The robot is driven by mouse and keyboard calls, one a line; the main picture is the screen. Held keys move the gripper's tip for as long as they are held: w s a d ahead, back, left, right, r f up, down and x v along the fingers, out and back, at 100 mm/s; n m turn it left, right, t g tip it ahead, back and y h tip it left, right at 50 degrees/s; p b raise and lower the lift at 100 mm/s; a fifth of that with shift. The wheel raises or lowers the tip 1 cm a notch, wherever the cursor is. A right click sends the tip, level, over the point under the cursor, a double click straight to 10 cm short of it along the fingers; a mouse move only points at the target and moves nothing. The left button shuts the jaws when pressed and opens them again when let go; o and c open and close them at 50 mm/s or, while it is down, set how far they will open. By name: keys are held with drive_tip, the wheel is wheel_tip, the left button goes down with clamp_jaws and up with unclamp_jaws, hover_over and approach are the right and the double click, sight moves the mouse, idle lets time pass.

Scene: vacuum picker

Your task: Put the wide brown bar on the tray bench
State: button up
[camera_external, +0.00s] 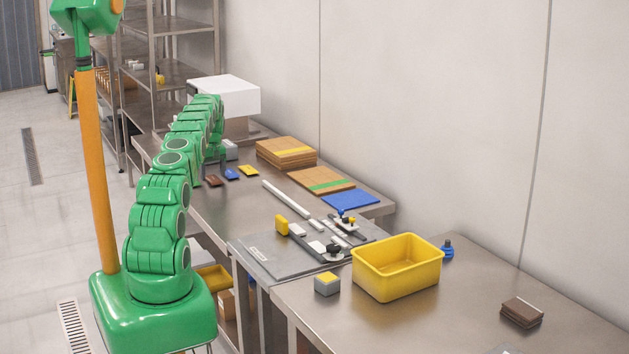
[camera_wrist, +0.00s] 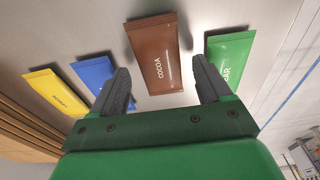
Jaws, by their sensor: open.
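A brown packet-like bar marked COCOA (camera_wrist: 158,58) lies flat on the steel bench in the wrist view; it also shows in the external view (camera_external: 213,181). My gripper (camera_wrist: 161,68) is open and empty. Its dark fingers appear on either side of the brown bar's near end, with gaps to both sides. I cannot tell the height above it. In the external view, my arm reaches along the far bench and its fingers are mostly hidden. Which surface is the tray bench is unclear; a yellow bin (camera_external: 398,281) stands on the near bench (camera_external: 400,326).
A blue bar (camera_wrist: 95,72) and a yellow bar (camera_wrist: 55,91) lie left of the brown one; a green bar (camera_wrist: 230,55) lies right. Cardboard stacks (camera_external: 286,152), a grey fixture plate (camera_external: 262,258), a small grey-yellow box (camera_external: 327,284) and dark brown slabs (camera_external: 522,312) occupy the benches.

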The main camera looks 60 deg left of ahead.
sight(215, 179)
wheel_tip(215, 179, up, 11)
drive_tip(key=d, duration=0.1)
drive_tip(key=shift+d, duration=0.15)
drive_tip(key=shift+w, duration=0.1)
